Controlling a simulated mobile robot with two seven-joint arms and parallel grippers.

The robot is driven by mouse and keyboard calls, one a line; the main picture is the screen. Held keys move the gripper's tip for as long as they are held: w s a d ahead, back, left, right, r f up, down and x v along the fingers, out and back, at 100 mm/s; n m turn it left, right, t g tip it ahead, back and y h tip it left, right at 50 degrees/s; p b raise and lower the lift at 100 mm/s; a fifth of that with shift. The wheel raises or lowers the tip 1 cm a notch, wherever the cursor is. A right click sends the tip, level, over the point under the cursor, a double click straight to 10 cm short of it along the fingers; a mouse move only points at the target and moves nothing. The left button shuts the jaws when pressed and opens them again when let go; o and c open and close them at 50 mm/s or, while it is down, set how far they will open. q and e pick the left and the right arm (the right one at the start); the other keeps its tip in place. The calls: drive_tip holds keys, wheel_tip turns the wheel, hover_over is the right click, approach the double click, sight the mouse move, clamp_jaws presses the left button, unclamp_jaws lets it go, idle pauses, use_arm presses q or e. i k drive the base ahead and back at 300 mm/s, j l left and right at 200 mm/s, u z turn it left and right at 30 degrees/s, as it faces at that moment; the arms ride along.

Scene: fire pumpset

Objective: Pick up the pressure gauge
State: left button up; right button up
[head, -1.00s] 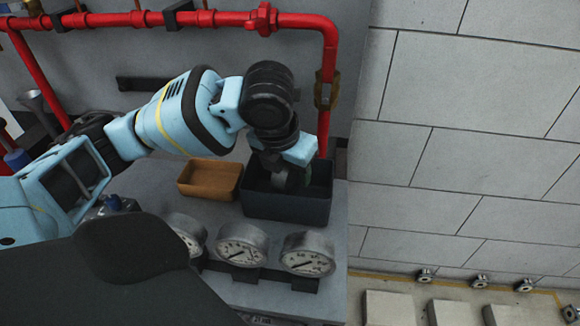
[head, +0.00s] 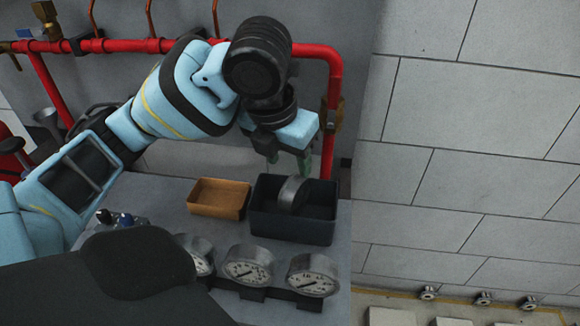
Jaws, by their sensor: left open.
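My left gripper (head: 289,164) is open above the dark blue bin (head: 290,227), its fingers pointing down. A grey, round, metal-cased thing (head: 291,194), which looks like a pressure gauge seen from the side, stands tilted in the bin just below the fingertips. Its dial face does not show, and I cannot tell whether a finger touches it. Pressure gauges with white dials stand in a row on the bench front: a left gauge (head: 199,262), partly hidden, a middle gauge (head: 247,269) and a right gauge (head: 313,278). My right gripper is not in view.
An orange-brown tray (head: 219,198) sits left of the bin on the grey bench (head: 180,212). A red pipe (head: 333,110) runs along the wall and down behind the bin. Small valve-like fittings (head: 484,298) lie on the floor at right.

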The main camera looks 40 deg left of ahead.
sight(248, 265)
drive_tip(key=u, duration=1.25)
